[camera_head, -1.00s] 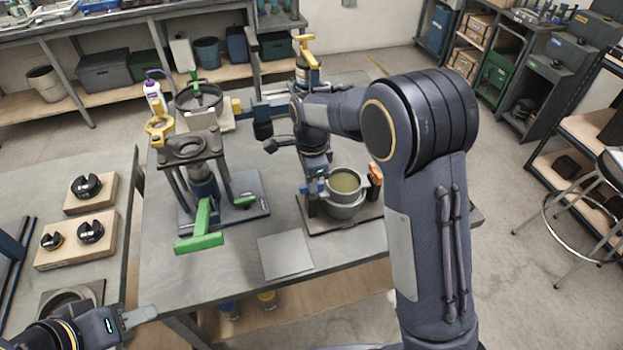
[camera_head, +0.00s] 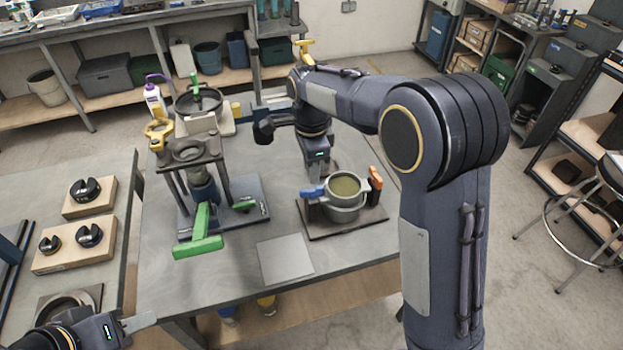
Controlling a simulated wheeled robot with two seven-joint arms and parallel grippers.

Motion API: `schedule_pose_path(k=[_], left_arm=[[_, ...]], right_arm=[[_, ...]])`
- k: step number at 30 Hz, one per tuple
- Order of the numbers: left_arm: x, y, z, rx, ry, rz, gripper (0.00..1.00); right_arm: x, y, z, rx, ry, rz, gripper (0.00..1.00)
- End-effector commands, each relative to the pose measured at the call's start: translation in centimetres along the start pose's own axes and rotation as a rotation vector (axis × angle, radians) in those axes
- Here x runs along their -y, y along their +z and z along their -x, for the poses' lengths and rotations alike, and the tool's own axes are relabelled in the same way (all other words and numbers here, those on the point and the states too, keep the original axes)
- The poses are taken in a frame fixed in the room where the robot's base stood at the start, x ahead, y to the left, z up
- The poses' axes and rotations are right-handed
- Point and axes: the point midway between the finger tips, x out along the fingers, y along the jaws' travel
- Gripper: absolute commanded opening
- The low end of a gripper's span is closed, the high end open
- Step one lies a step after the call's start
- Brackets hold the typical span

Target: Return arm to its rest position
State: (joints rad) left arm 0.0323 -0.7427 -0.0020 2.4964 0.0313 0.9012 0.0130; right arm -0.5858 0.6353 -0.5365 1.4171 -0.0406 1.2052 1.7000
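My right arm reaches in from the right, bent at a large dark elbow. Its gripper (camera_head: 319,176) points down just behind a round grey pot-like fixture (camera_head: 345,208) with a blue handle (camera_head: 312,191) and an orange handle (camera_head: 375,178). The gripper looks apart from the blue handle; its fingertips are too small and partly hidden to tell open from shut. My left gripper (camera_head: 138,322) is at the bottom left, in front of the table and away from the fixtures. Its fingers are seen edge-on, so their opening is unclear.
A stand with a green lever (camera_head: 200,243) and yellow part (camera_head: 158,132) is left of the pot. A white-and-purple bottle (camera_head: 154,99) and a dark pan (camera_head: 198,102) stand behind. A grey plate (camera_head: 285,258) lies at the table's front. Wooden blocks (camera_head: 74,247) sit on the left table.

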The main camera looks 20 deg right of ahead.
Motion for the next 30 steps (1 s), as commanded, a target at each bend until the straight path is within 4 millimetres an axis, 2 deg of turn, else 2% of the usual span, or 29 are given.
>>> schedule_pose_path(k=[3,6,22,26,30], left_arm=[[0.1,0.1,-0.1,0.0,0.0,0.0,0.36],[0.1,0.1,-0.1,0.0,0.0,0.0,0.36],[0.1,0.1,-0.1,0.0,0.0,0.0,0.36],[0.1,0.1,-0.1,0.0,0.0,0.0,0.36],[0.1,0.1,-0.1,0.0,0.0,0.0,0.36]], right_arm=[[0.1,0.0,1.4,0.0,-0.001,0.0,0.33],[0.0,0.0,1.9,0.0,0.0,-0.001,0.33],[-0.3,-0.4,2.1,0.011,-0.001,0.01,0.33],[-2.3,-2.2,3.0,0.088,-0.02,0.097,0.33],[-7.2,-4.9,4.7,0.216,-0.109,0.314,0.33]])
